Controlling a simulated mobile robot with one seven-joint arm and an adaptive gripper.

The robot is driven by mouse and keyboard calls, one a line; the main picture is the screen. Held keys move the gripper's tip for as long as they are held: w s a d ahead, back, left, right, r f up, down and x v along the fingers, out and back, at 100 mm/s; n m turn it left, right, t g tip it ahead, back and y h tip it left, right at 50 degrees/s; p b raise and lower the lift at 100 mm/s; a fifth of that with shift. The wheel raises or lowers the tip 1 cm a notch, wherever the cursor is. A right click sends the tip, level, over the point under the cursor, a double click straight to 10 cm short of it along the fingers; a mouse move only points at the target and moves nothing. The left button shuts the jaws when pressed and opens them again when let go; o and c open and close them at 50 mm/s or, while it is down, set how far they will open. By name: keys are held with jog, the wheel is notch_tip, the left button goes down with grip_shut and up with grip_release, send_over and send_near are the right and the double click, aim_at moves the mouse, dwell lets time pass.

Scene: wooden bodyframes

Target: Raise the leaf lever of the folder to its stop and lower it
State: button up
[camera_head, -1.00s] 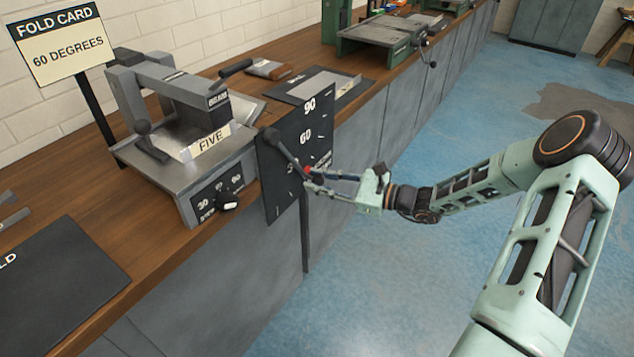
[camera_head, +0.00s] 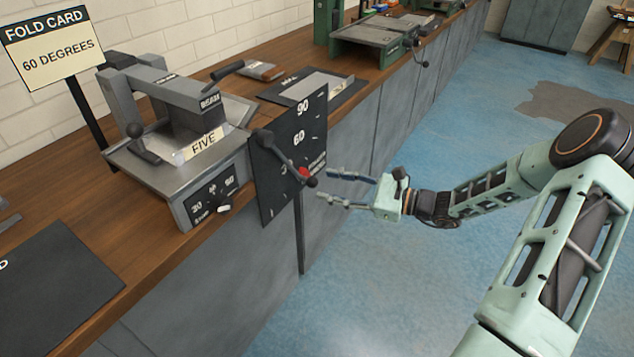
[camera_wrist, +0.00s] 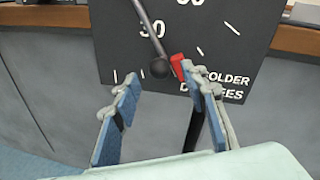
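A dark leaf lever (camera_head: 290,160) with a ball end crosses this plate and slants down to the right. In the wrist view, its ball (camera_wrist: 160,68) is near the plate's lower marks, just left of a red pointer (camera_wrist: 178,66). My gripper (camera_head: 326,184) is open and empty, just right of the ball. In the wrist view, the fingertips (camera_wrist: 160,84) are spread either side below the ball.
A card (camera_head: 52,48) reads FOLD CARD, 60 DEGREES. The blue floor right of the bench (camera_head: 370,280) is clear.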

jog(key=v, duration=0.6)
jog(key=shift+s+d, duration=0.15)
jog(key=shift+d, duration=0.1)
